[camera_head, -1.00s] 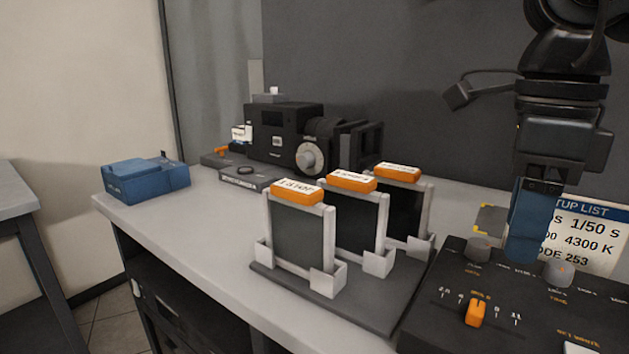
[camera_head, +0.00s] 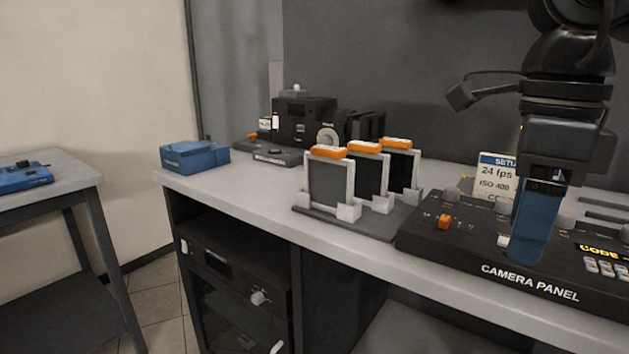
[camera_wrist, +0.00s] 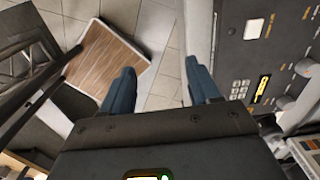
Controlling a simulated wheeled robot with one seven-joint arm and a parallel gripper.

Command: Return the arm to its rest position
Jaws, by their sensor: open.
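My arm hangs down at the right of the head view. My gripper (camera_head: 530,240) points downward in front of the camera panel (camera_head: 530,293) and hides part of it. In the wrist view my gripper (camera_wrist: 160,85) has its two blue fingers apart, with only floor tiles showing between them. It holds nothing. The camera panel also shows at the right of the wrist view (camera_wrist: 262,60).
A rack (camera_head: 368,222) with three orange-topped plates stands on the bench (camera_head: 250,200), left of the panel. A black camera (camera_head: 303,120) and a blue box (camera_head: 194,157) are behind. A side table (camera_head: 62,180) stands at left, with floor (camera_head: 160,290) between.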

